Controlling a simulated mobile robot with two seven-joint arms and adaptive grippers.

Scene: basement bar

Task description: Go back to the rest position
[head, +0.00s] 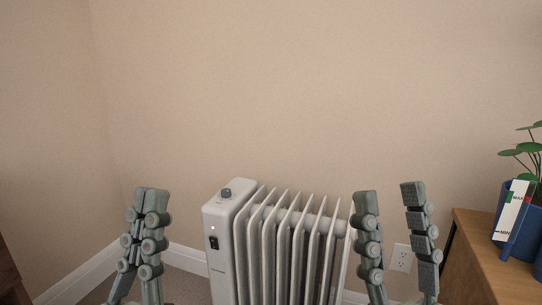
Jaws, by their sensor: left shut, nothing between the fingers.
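My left gripper (146,200) stands upright at the lower left, left of the radiator. Its two fingers are together with nothing between them. My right gripper (391,194) stands upright at the lower right, right of the radiator. Its two fingers are spread apart, with bare wall showing between them, and it is empty. Neither gripper holds anything.
A white oil-filled radiator (221,240) with a dial and a switch stands between my grippers. A wooden cabinet (480,262) at the right bears a blue planter (527,236) with a leafy plant. A wall outlet (401,258) shows behind my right gripper. Beige wall fills the upper view.

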